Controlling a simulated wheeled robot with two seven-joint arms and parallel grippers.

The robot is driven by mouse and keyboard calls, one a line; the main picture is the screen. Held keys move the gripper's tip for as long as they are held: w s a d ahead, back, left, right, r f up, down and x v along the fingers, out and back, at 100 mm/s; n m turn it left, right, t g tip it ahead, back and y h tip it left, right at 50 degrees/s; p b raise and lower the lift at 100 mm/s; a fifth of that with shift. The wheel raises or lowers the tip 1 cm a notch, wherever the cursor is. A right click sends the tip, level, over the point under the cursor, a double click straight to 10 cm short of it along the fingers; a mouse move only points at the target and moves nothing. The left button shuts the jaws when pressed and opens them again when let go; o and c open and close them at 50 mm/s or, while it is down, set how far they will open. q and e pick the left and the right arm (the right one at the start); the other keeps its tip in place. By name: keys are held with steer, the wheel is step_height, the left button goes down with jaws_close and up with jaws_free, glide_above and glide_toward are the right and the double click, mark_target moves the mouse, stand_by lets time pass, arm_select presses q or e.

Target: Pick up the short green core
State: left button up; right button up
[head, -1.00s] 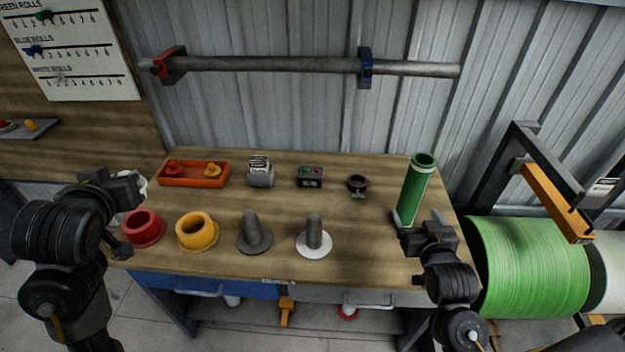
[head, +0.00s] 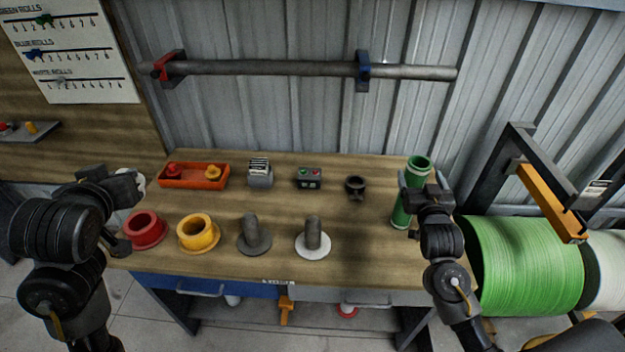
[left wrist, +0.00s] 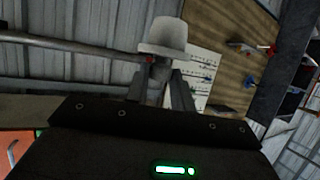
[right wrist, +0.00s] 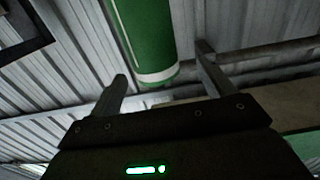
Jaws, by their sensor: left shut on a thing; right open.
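The green core (head: 419,163) is a hollow green tube standing upright at the right end of the bench. Its middle is partly hidden behind my right gripper (head: 415,182). The right gripper is open. In the right wrist view the lower end of the core (right wrist: 146,40) shows between and beyond the two open fingers, with no clear contact. My left gripper (left wrist: 162,82) is shut on a pale grey-white cap-like thing (left wrist: 163,35), held at the left of the bench. In the head view that thing is mostly hidden.
The wooden bench (head: 290,210) holds a red ring (head: 145,231), a yellow ring (head: 197,234), two grey posts on discs, a black ring (head: 355,187), a button box (head: 309,178) and an orange tray (head: 193,183).

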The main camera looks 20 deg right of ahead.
arm_select(q)
step_height(320, 180, up, 2)
steer(key=shift+r+p, duration=0.25)
steer(key=shift+p, duration=1)
arm_select(e)
steer(key=x, duration=0.3)
steer(key=r+x, duration=0.1)
steer(key=shift+w+d, duration=0.1)
steer(key=shift+d, duration=0.25)
steer(key=shift+w+d+f, duration=0.15)
steer(key=shift+w+f, duration=0.05)
steer(key=shift+w, duration=0.2)
steer(key=shift+s, duration=0.1)
steer(key=shift+c, duration=1.2)
steer(key=c, duration=1.4)
